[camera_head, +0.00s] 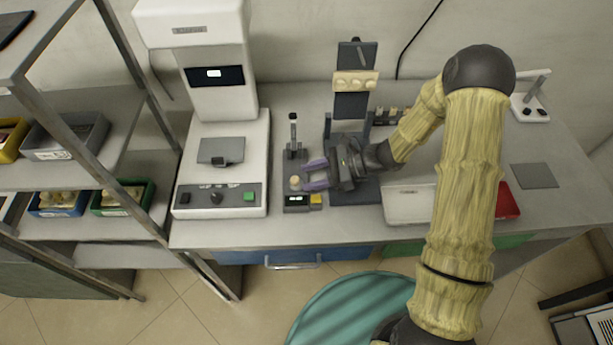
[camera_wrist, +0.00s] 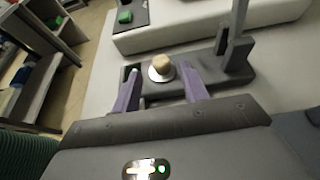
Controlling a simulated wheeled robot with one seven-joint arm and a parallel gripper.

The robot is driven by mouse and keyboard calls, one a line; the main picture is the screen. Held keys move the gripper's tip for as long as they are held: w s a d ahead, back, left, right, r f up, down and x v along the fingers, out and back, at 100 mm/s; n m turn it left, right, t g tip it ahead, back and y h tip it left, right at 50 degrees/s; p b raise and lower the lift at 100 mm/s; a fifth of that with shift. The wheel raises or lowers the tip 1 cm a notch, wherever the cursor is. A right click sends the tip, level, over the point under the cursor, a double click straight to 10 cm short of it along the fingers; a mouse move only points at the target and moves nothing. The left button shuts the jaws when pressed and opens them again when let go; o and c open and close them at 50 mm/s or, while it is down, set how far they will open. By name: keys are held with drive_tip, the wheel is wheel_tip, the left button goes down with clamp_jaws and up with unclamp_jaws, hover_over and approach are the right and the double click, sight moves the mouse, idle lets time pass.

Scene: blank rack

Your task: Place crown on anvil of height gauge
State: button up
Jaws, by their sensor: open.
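The small cream crown (camera_head: 295,181) sits at the height gauge (camera_head: 293,150), in front of its dark post. In the wrist view the crown (camera_wrist: 162,64) rests on the round pale anvil (camera_wrist: 153,76) on the gauge's dark base (camera_wrist: 207,74). The gauge's display (camera_head: 296,200) stands in front of it. My gripper (camera_head: 317,175) is open to the right of the crown, its purple fingers pointing at it. In the wrist view the gripper (camera_wrist: 159,82) has a finger on either side, and the crown lies just beyond the tips with gaps visible.
A white machine (camera_head: 215,185) stands close on the left. A dark stand (camera_head: 354,104) with a cream tooth-like row is behind my gripper. A white tray (camera_head: 408,206) lies to the right. A rack with bins (camera_head: 60,140) is at far left. The bench's right side has free room.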

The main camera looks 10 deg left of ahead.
drive_tip(key=v, duration=1)
drive_tip(key=shift+d, duration=0.1)
drive_tip(key=s+d+r+n+t+h, duration=0.3)
drive_tip(key=s+d+r+n+h, duration=0.1)
drive_tip(key=s+d+n+h, duration=0.1)
drive_tip(key=s+d+r+n+t+h, duration=0.2)
drive_tip(key=s+d+r+n+h, duration=0.3)
drive_tip(key=d+n+h, duration=0.3)
drive_tip(key=shift+s+d+n+t, duration=0.45)
drive_tip(key=shift+d+n, duration=0.2)
drive_tip(key=shift+n, duration=0.55)
